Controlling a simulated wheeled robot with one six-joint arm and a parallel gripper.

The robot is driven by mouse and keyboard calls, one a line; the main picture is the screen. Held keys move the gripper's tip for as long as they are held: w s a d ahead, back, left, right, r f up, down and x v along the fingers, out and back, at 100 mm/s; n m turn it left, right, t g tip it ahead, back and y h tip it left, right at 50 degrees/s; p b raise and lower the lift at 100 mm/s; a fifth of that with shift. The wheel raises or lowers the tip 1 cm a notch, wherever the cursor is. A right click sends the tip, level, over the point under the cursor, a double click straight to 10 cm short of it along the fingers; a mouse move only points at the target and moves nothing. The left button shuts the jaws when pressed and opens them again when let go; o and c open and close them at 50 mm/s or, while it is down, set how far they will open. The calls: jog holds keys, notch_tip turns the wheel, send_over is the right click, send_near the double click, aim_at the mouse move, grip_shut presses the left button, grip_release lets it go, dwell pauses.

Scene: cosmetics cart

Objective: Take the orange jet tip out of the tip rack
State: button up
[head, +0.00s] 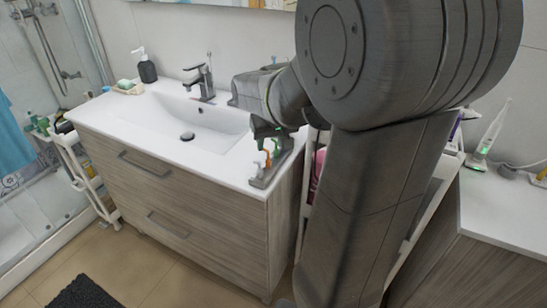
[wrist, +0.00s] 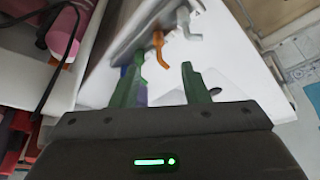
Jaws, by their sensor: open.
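The orange jet tip (wrist: 160,50) stands in the grey tip rack (wrist: 128,32), its bent end pointing down toward my gripper in the wrist view. It also shows small in the head view (head: 268,160), above the rack (head: 262,181) at the counter's right front corner. My gripper (wrist: 162,74) is open and empty. Its two green fingers point at the rack, with the orange tip just beyond and between them, apart from both. A bluish-purple tip, partly hidden, shows by the left finger.
The white washbasin counter (head: 120,113) has a tap (head: 205,80), and a soap bottle (head: 147,69) stands at its back left. A white cart (head: 433,190) stands right of the vanity, partly behind my arm. Pink and red items and a dark cable lie left in the wrist view.

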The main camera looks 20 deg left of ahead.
aim_at(269, 158)
jog(key=shift+x, duration=1.25)
jog(key=shift+d+x, duration=0.1)
jog(key=shift+x, duration=1.3)
jog(key=shift+d+x, duration=0.15)
jog(key=shift+x, duration=1.3)
jog(key=shift+s+f, duration=0.1)
jog(key=shift+s, duration=0.1)
grip_shut()
